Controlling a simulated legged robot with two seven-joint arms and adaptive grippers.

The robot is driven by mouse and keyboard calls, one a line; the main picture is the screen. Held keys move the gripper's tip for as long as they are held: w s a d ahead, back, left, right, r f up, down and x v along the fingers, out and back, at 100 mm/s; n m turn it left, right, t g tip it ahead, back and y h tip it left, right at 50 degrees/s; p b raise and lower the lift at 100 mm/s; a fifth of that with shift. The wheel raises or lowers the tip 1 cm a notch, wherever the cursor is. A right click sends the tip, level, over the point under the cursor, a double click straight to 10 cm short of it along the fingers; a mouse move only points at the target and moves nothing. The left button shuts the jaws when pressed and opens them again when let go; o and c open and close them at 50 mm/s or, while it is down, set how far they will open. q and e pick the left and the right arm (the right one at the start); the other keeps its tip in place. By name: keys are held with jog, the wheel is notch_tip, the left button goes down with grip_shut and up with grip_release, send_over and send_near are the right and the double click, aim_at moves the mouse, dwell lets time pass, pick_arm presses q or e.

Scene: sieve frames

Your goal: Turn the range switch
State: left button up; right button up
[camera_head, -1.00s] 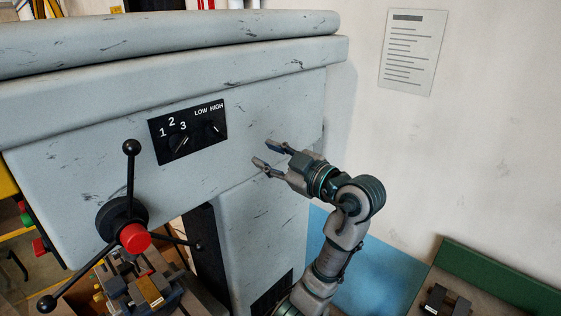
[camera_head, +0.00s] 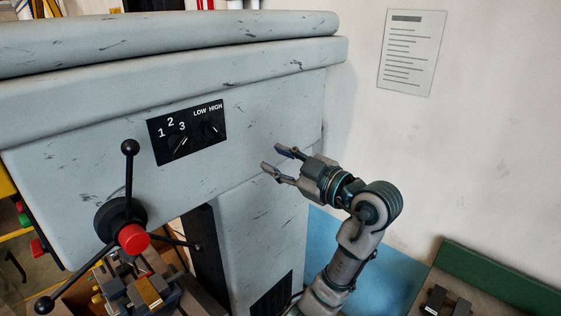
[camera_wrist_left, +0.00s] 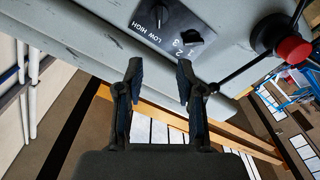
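The range switch (camera_head: 212,130) is a small black knob under the words LOW and HIGH, on a black panel on the grey machine's front. It also shows in the left wrist view (camera_wrist_left: 160,15), near the top edge. Its exact pointing is too small to tell in the head view. My left gripper (camera_head: 272,159) is right of the panel and a little lower, apart from the switch. In the left wrist view its two fingers (camera_wrist_left: 160,72) are spread with nothing between them. My right gripper is not in view.
A second knob (camera_head: 178,144) marked 1, 2, 3 sits left of the range switch. A lever hub with a red centre (camera_head: 133,238) and long ball-ended arms stands out at lower left. A vise (camera_head: 147,292) lies below. A wall sheet (camera_head: 412,52) hangs at right.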

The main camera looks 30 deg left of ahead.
pick_arm(q)
jog(key=v, duration=1.2)
